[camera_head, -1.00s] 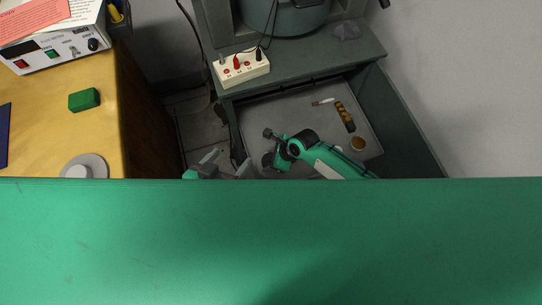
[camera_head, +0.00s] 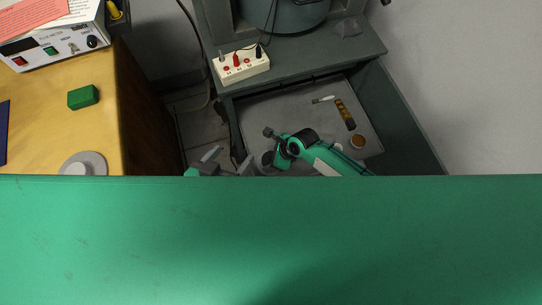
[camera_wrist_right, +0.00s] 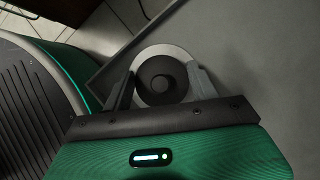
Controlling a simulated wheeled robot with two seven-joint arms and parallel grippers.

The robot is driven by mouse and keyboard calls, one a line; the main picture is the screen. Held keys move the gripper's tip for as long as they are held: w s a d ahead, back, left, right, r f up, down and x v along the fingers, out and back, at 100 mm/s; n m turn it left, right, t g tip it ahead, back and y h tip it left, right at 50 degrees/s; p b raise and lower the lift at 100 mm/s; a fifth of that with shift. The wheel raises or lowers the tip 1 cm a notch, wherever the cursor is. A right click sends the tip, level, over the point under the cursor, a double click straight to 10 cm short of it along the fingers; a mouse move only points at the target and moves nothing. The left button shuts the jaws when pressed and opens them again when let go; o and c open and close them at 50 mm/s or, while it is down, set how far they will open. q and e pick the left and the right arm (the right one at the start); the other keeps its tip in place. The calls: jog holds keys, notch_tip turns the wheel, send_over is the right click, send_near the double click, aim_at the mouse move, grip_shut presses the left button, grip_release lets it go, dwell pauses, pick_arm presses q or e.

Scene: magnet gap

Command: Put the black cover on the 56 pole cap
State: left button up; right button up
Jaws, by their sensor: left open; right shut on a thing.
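My right gripper (camera_head: 267,146) is over the grey tray area in the head view. In the right wrist view (camera_wrist_right: 160,85) its fingers are shut on a round piece (camera_wrist_right: 160,76) with a dark domed centre and a pale rim. I cannot tell whether this piece is the black cover, a cap, or both together. My left gripper (camera_head: 229,161) is open and empty, left of the right one. A light grey disc with a raised knob (camera_head: 84,164) lies on the wooden table, partly cut off. I can read no 56 on anything.
The wooden table (camera_head: 95,125) holds a green block (camera_head: 83,97) and an instrument box (camera_head: 50,35). A brown-handled tool (camera_head: 345,114) lies in the grey tray (camera_head: 285,105). A near green surface hides the lower half.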

jog(key=shift+f, duration=0.1)
jog(key=o, duration=1)
jog(key=shift+c, duration=0.3)
jog(key=c, duration=0.4)
jog(key=shift+c, duration=0.2)
